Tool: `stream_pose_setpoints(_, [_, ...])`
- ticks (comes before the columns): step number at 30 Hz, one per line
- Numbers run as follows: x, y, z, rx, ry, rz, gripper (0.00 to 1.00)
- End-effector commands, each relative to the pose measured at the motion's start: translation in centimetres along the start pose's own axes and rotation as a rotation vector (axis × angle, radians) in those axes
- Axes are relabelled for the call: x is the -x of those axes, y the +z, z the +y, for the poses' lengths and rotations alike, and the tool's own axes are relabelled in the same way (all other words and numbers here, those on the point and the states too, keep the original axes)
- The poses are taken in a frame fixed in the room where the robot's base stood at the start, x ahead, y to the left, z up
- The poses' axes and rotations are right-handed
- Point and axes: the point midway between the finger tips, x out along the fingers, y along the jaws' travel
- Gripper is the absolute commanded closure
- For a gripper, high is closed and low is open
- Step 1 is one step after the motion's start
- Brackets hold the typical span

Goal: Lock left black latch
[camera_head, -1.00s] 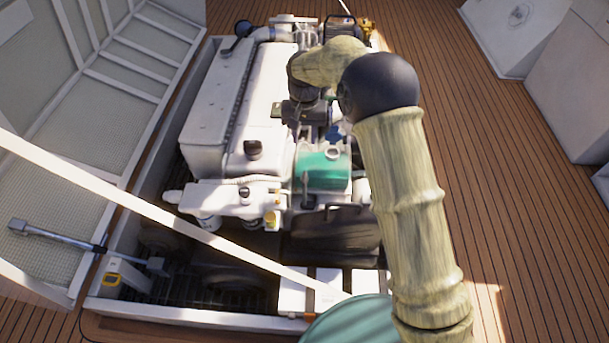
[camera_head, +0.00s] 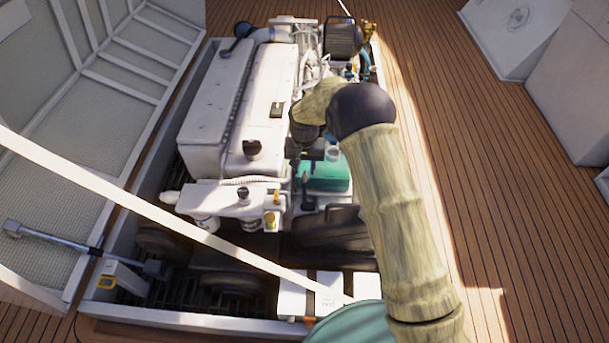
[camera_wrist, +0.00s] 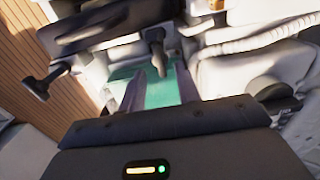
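A green box (camera_head: 325,174) sits in the engine bay, with a black latch (camera_head: 308,195) hanging at its front left. What seems to be the same black latch (camera_wrist: 157,50) shows in the wrist view, just beyond my fingertips and between their lines. A second black latch (camera_wrist: 45,80) stands out at the left of the wrist view; my arm hides that area in the head view. My gripper (camera_wrist: 160,82) points at the latch over the green surface, fingers apart and empty. In the head view my gripper (camera_head: 299,165) is small and partly hidden by my wrist. I cannot tell whether it touches anything.
The white engine block (camera_head: 245,110) fills the bay to the left of my gripper. A white bar (camera_head: 150,210) slants across the front. The raised hatch lid (camera_head: 80,130) stands at the left. Wooden deck (camera_head: 470,170) lies clear at the right. A corrugated hose (camera_wrist: 250,38) runs near my gripper.

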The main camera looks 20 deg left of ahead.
Motion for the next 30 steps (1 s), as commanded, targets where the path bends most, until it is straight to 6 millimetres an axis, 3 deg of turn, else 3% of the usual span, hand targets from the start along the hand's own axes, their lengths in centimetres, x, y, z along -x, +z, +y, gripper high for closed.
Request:
stream_pose_setpoints(1, [-1.1, 0.1, 0.0, 0.000, 0.001, -0.002, 0.67])
stream_pose_setpoints(6, [-3.0, 0.0, 0.0, 0.000, 0.000, -0.001, 0.67])
stream_pose_setpoints(17, [-3.5, 0.0, 0.0, 0.000, 0.000, 0.000, 0.67])
stream_pose_setpoints(22, [-3.5, 0.0, 0.0, 0.000, 0.000, 0.000, 1.00])
stream_pose_setpoints(30, [-3.4, 0.0, 0.0, -0.006, 0.000, 0.000, 1.00])
